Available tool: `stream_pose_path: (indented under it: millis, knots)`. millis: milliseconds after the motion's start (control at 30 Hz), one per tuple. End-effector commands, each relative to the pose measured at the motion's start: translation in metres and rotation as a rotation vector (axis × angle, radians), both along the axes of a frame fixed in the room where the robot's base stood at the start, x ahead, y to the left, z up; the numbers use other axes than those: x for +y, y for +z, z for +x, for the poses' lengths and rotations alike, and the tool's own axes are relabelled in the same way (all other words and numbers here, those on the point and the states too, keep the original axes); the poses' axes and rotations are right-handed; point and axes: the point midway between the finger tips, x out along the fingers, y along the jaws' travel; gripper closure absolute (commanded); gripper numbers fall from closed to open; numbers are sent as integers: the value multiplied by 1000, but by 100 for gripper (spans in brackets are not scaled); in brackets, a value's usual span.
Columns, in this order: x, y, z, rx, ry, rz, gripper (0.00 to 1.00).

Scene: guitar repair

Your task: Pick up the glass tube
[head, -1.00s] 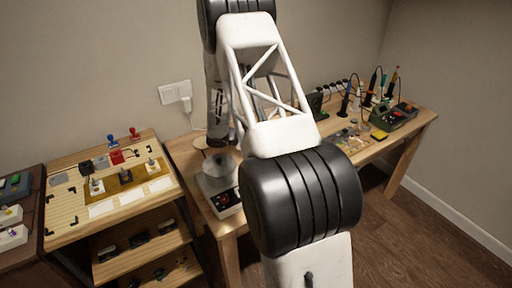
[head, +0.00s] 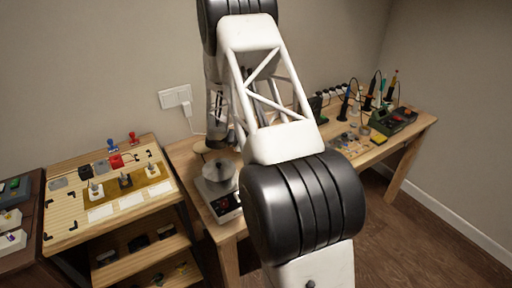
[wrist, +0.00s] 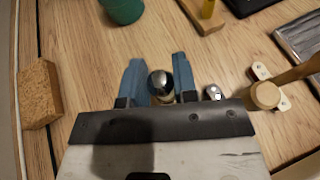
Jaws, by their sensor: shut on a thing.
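In the wrist view my gripper (wrist: 158,80) has two blue fingers, closed on the sides of a shiny, round-ended piece that I take to be the glass tube (wrist: 160,82). I see the tube nearly end-on, so its length and lower part are hidden. Whether it touches the wooden table top (wrist: 85,30) cannot be told. In the head view my own arm hides the gripper and the tube.
In the wrist view a sponge (wrist: 40,92) lies at left and a green cup (wrist: 122,8) stands at the top. A wooden-handled tool (wrist: 265,95) and a small metal part (wrist: 213,93) lie at right. A dark-framed tray (wrist: 300,45) is at upper right.

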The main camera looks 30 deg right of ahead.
Motion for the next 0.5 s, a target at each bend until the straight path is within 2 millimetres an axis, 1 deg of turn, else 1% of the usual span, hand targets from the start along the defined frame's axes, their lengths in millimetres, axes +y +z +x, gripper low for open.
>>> stream_pose_path:
  millis: [400,500]
  knots:
    - [0,57,0,-2,-1,0,86]
    - [0,68,0,-1,0,1,86]
